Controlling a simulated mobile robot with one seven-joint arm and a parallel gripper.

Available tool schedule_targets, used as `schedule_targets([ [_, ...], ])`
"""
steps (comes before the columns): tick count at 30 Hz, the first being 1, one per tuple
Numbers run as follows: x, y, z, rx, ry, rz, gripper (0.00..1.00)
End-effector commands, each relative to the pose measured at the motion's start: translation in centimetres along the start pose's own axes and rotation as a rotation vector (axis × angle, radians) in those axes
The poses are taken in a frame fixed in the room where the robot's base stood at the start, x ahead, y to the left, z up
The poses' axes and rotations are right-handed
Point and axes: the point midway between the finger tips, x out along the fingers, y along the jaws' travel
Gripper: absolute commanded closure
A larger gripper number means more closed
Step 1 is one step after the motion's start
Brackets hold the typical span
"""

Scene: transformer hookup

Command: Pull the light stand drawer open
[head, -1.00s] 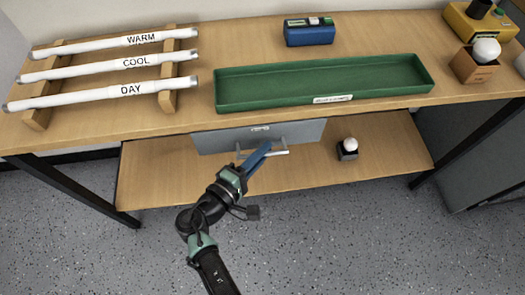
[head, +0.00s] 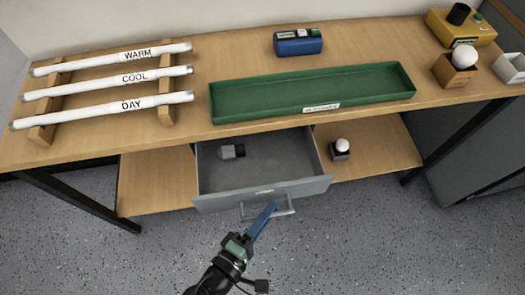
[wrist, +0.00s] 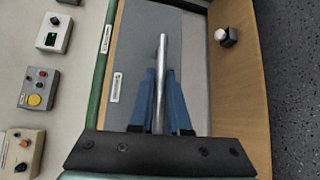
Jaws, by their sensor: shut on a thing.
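The light stand drawer (head: 262,203) is grey and hangs under the wooden bench. It stands well out from the bench, and its inside shows. A small grey block-shaped item (head: 232,151) lies inside, near the back left. The drawer's bar handle (head: 284,211) sticks out from the front panel. My gripper (head: 269,208) has blue fingers and is shut on the handle. In the wrist view the handle (wrist: 161,75) runs as a bright bar between my blue fingers (wrist: 160,105).
A green tray (head: 360,94) and tubes marked WARM, COOL and DAY (head: 135,107) lie on the bench top. A blue box (head: 298,43) stands behind the tray. A small bulb holder (head: 341,152) sits on the lower shelf, right of the drawer. The floor in front is clear.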

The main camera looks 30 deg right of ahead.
Motion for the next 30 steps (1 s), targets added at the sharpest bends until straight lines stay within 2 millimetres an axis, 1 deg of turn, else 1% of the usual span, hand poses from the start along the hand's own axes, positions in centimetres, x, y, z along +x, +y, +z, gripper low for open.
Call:
schedule_targets([
  [1, -0.9, 0.0, 0.9, -0.003, 0.002, -0.001, 1.00],
  [4, -2.2, -0.4, 2.2, -0.003, 0.001, 0.000, 1.00],
  [9, -3.8, -0.9, 3.8, -0.002, 0.001, 0.001, 1.00],
  [12, -4.4, -1.1, 4.4, 0.000, 0.001, 0.002, 1.00],
  [17, -4.8, -1.3, 4.8, 0.001, 0.000, 0.002, 1.00],
  [27, -4.9, -1.4, 4.8, 0.001, 0.000, 0.002, 1.00],
  [28, -4.9, -1.4, 4.8, 0.001, 0.000, 0.002, 0.83],
  [30, -4.9, -1.4, 4.8, 0.001, 0.000, 0.002, 0.71],
])
